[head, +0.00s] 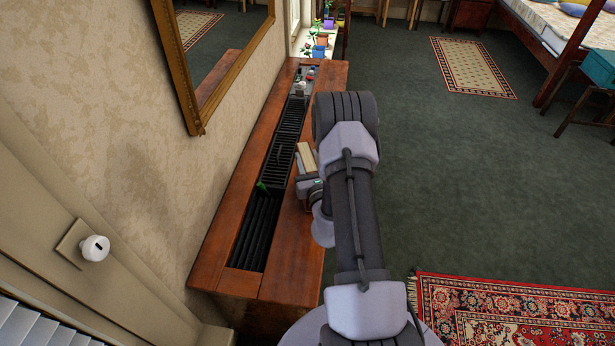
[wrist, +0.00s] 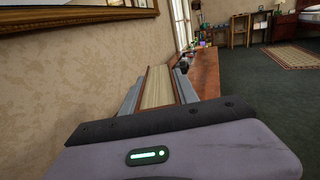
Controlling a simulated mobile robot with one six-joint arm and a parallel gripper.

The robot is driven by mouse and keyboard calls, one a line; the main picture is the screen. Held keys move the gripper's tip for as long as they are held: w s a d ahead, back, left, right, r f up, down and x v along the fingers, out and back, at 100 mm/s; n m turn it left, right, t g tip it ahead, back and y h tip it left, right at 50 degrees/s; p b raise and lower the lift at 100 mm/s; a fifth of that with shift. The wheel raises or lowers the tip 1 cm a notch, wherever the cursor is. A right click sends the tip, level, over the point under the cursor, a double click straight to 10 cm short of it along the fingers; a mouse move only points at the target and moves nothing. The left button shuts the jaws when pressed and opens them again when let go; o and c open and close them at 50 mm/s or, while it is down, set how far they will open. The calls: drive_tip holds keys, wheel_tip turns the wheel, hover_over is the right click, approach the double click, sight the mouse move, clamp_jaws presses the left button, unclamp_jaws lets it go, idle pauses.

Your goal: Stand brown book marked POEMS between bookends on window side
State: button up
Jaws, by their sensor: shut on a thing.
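My gripper (wrist: 158,92) is shut on a book (wrist: 156,82), whose cream page edges face the wrist camera between the two grey fingers. In the head view the book (head: 306,157) shows as a small cream block with a brown edge, over or beside the long wooden top (head: 226,240). My arm hides much of my gripper in the head view. The POEMS marking does not show. I cannot make out the bookends for sure. Small dark, white and red items (head: 303,84) stand at the far, window end of the top.
A dark slatted grille (head: 262,215) is set into the wooden top, with a small green thing (head: 262,187) on it. A gilt-framed mirror (head: 188,95) hangs on the wall to the left. Potted plants (head: 320,42) stand by the window. Open carpet lies to the right.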

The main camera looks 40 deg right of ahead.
clamp_jaws()
idle(1.1)
